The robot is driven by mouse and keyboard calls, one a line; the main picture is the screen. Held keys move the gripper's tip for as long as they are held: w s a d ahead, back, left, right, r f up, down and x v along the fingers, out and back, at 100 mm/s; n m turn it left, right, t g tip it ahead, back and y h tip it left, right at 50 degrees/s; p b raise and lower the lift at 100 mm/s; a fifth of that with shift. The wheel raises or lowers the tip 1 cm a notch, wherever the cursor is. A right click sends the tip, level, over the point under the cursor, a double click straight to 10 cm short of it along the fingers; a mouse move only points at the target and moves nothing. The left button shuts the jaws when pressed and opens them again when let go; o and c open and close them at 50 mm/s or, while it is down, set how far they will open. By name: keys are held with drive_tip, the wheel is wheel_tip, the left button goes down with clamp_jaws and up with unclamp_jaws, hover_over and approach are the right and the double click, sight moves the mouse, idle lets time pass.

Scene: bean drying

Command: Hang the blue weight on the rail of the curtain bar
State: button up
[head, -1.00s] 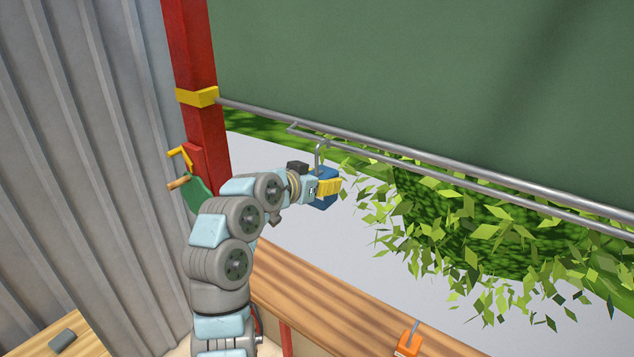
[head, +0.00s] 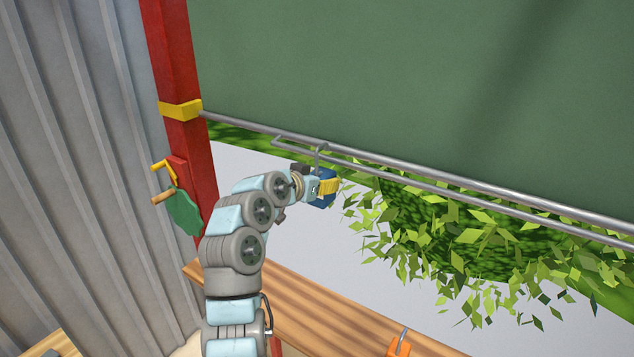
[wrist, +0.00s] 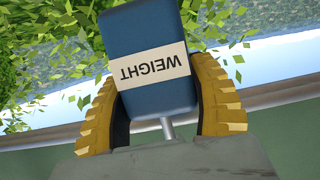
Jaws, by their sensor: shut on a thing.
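The blue weight (head: 324,202) has a metal hook (head: 320,157) on top. My gripper (head: 328,186) is shut on the weight's body, with yellow fingers on both sides. In the wrist view, the weight (wrist: 150,35) with its white WEIGHT label sits between the fingers (wrist: 155,85). The curtain bar (head: 245,127) runs along the bottom of the green curtain, and its thinner rail (head: 400,180) runs just below it. The hook's top overlaps the rail near its left end in the head view. I cannot tell whether it is around the rail or in front of it.
A red post (head: 180,70) with a yellow bracket (head: 180,110) and a green crank wheel (head: 184,212) stands at left. An orange hooked weight (head: 399,347) is on the wooden ledge (head: 300,300) below. Leafy bushes (head: 450,240) are behind the rail.

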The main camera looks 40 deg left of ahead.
drive_tip(key=shift+w+a+r+p, duration=0.1)
drive_tip(key=shift+w+r+p, duration=0.05)
drive_tip(key=shift+w, duration=0.4)
drive_tip(key=shift+w+a+r+p, duration=0.1)
drive_tip(key=shift+w+p, duration=0.05)
drive_tip(key=shift+w, duration=0.4)
drive_tip(key=shift+w+f, duration=0.1)
drive_tip(key=shift+f, duration=0.15)
drive_tip(key=shift+f+b, duration=0.85)
drive_tip(key=shift+f, duration=0.2)
drive_tip(key=o, duration=1.3)
drive_tip(key=v, duration=1.2)
